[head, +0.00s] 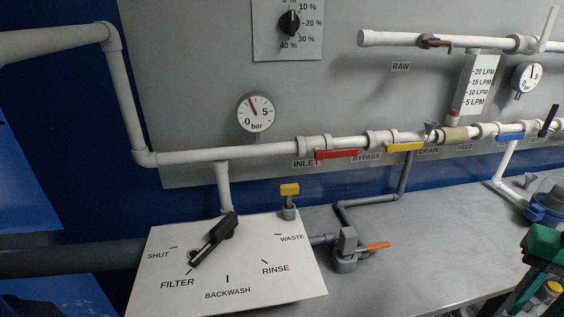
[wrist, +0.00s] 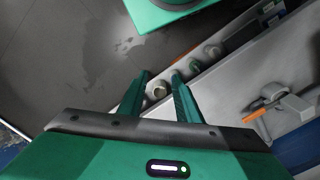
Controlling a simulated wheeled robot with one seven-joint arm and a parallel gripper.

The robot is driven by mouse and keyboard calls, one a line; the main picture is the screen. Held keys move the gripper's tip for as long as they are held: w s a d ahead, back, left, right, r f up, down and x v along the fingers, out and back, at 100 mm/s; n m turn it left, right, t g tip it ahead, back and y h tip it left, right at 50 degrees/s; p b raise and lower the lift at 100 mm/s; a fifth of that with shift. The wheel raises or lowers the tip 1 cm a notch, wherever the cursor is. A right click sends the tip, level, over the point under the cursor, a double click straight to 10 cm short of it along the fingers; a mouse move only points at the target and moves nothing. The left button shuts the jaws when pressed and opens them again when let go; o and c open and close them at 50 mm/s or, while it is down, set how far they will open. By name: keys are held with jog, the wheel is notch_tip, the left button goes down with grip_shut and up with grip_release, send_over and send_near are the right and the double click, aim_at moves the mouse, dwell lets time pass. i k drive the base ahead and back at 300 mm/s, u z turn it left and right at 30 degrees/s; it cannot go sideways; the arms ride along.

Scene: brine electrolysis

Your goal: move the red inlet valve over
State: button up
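The red inlet valve handle (head: 336,154) lies level along the white pipe, just right of the INLET label in the head view. It does not show in the wrist view. My gripper (wrist: 160,78) points its two green fingers away from the wrist camera. The fingers are apart with a clear gap, and nothing is held. A green and black part, likely of my arm, shows at the lower right edge of the head view, well away from the red handle.
A yellow bypass handle (head: 405,147) sits to the right of the red one. A pressure gauge (head: 256,112) stands above the pipe. A panel with a black selector lever (head: 213,239) and an orange-handled valve (head: 377,246) stand below. The grey bench (head: 440,230) is clear in its middle.

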aim_at(319, 155)
jog(key=u, duration=0.85)
jog(key=k, duration=1.55)
jog(key=z, duration=0.35)
jog(key=i, duration=1)
